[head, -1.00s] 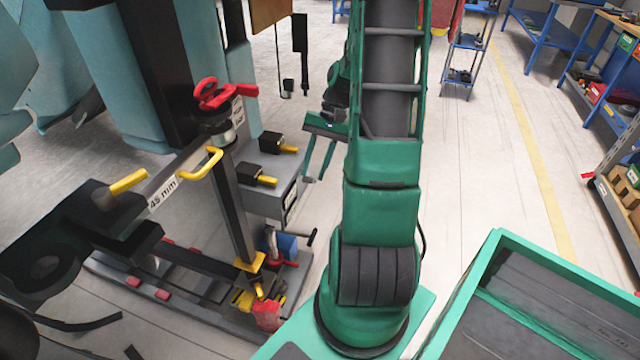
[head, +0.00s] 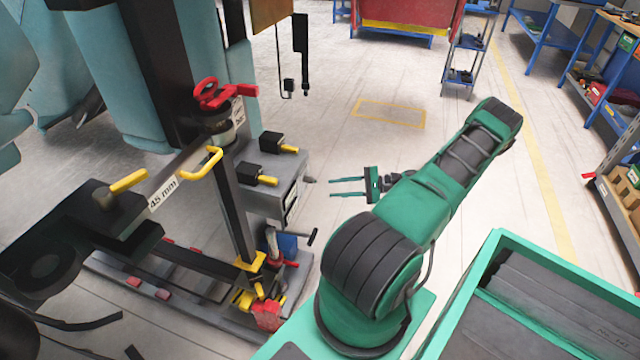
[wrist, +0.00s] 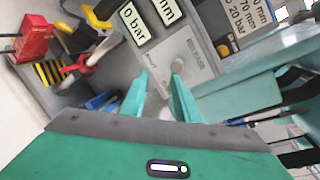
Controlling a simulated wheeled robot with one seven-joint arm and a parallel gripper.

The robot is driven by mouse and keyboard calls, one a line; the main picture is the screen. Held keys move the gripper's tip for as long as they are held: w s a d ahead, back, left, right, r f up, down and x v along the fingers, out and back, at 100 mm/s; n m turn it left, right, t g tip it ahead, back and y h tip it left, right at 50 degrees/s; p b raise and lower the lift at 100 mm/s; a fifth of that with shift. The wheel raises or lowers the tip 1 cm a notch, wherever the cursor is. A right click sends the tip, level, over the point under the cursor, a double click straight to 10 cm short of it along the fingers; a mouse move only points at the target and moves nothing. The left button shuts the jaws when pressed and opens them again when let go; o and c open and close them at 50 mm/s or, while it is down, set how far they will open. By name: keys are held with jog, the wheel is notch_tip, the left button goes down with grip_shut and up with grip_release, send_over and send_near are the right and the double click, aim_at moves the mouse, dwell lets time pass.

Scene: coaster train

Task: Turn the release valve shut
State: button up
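In the head view a grey unit (head: 262,205) stands beside the column, with a small dark knob (head: 309,180) on its right side. That knob may be the release valve; I cannot tell for certain. My gripper (head: 331,187) is right of the unit, fingers pointing left toward it, apart and empty. In the wrist view my gripper (wrist: 161,76) has its two green fingers spread before a grey plate (wrist: 205,72) with small blurred lettering that looks like "RELEASE".
Two black blocks with yellow levers (head: 289,149) sit on the unit. A green-rimmed bin (head: 470,278) is at right. The floor behind my arm is clear.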

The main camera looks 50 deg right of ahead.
aim_at(316, 181)
jog(key=s+d+f+m+t+h, duration=0.2)
jog(key=d+m+t, duration=0.1)
jog(key=d+t, duration=0.1)
jog(key=x, duration=1)
jog(key=shift+w+a+f, duration=0.1)
jog(key=shift+w+a, duration=0.2)
jog(key=shift+a, duration=0.05)
grip_shut()
